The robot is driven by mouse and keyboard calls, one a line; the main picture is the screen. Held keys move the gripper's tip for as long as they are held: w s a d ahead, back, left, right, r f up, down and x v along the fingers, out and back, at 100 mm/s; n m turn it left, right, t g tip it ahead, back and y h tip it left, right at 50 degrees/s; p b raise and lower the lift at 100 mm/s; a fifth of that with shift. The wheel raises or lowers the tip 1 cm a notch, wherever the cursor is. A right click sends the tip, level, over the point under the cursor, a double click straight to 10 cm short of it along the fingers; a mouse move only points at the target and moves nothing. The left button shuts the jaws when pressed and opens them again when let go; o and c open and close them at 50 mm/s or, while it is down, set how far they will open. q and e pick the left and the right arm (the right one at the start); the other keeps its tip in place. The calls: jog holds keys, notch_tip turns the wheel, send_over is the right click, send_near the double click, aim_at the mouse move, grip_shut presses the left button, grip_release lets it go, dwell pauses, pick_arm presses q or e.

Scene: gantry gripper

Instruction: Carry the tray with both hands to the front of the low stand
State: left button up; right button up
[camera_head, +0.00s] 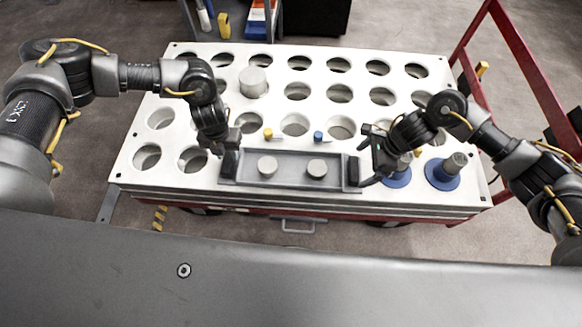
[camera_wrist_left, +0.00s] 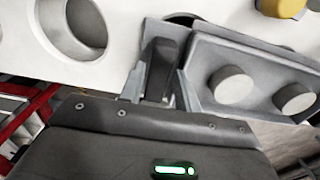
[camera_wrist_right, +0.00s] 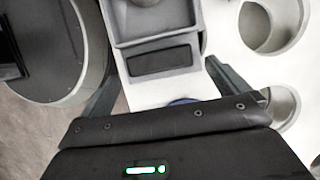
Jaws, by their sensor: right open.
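The grey tray (camera_head: 292,178) has a black handle at each end and carries two short grey cylinders (camera_head: 267,166) (camera_head: 316,168). It lies along the front edge of a white top full of round holes. My left gripper (camera_head: 228,160) is at the tray's left end; in the left wrist view its fingers are close on both sides of the black handle (camera_wrist_left: 163,68). My right gripper (camera_head: 366,170) is open at the right end. In the right wrist view its fingers stand wide apart, with the right handle (camera_wrist_right: 160,62) ahead between them. I cannot single out a low stand.
The white perforated top (camera_head: 300,112) sits on a red cart. A white cylinder (camera_head: 253,82) stands at its back left. Blue-based grey pieces (camera_head: 443,172) stand right of the tray. Small yellow (camera_head: 268,134) and blue (camera_head: 318,136) pieces are behind it. Red rails (camera_head: 530,75) rise at right.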

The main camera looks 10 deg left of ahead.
aim_at(228, 157)
pick_arm(q)
jog(key=shift+f, duration=1.55)
pick_arm(e)
jog(key=shift+x, duration=1.5)
pick_arm(q)
jog(key=shift+c, duration=0.3)
pick_arm(e)
jog(key=shift+c, duration=0.3)
pick_arm(q)
grip_shut()
pick_arm(e)
jog(key=c, duration=0.7)
pick_arm(q)
jog(key=shift+r, duration=0.1)
pick_arm(e)
jog(key=shift+w+r, duration=0.1)
jog(key=c, duration=0.7)
